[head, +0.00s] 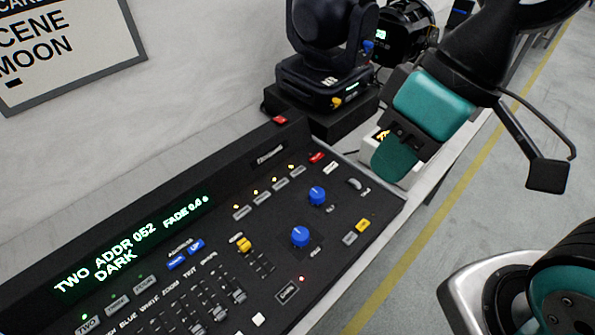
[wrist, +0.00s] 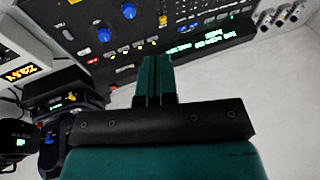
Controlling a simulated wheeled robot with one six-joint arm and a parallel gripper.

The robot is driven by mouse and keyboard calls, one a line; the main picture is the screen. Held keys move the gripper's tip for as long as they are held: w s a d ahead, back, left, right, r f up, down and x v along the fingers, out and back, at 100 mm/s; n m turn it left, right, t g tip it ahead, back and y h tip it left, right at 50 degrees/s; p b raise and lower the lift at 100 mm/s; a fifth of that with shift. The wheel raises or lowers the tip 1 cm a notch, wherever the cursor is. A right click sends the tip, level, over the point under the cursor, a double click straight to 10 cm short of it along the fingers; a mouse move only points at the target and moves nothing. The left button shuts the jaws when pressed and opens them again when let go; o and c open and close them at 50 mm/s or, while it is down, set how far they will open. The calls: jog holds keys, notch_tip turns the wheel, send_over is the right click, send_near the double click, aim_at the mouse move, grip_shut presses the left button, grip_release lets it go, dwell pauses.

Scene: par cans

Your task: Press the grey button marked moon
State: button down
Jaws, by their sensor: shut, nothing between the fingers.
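The black lighting desk (head: 205,165) carries a slanting row of grey buttons (head: 262,200), each with a small yellow light beside it. Their labels are too small to read, so I cannot tell which one is marked moon. More grey buttons (head: 117,302) are at the desk's lower left, and another (head: 349,238) is at its right. My gripper (head: 393,160) is shut and empty, raised near the desk's far right corner, apart from the buttons. In the wrist view its shut teal fingers (wrist: 155,62) point towards the desk (wrist: 205,35) and hide part of it.
A wall sign (head: 45,45) reads SCENE MOON. The desk display (head: 135,245) reads TWO ADDR 052, FADE 0.6, DARK. Blue knobs (head: 300,236) and faders (head: 215,305) stand up from the panel. A moving-head lamp (head: 325,75) stands behind the desk, beside a black par can (head: 405,40).

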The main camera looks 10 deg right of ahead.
jog(key=shift+w, duration=0.1)
dwell(0.7)
jog(key=n+t+y+b, duration=0.1)
jog(key=n+t+y, duration=0.1)
jog(key=n+t, duration=0.7)
send_over(298, 172)
notch_tip(298, 172, down, 22)
jog(key=n+g, duration=0.2)
notch_tip(298, 172, down, 8)
jog(key=b, duration=0.4)
jog(key=shift+r+b, duration=0.1)
jog(key=shift+b, duration=0.2)
jog(key=shift+f+b, duration=0.5)
jog(key=shift+f, duration=0.1)
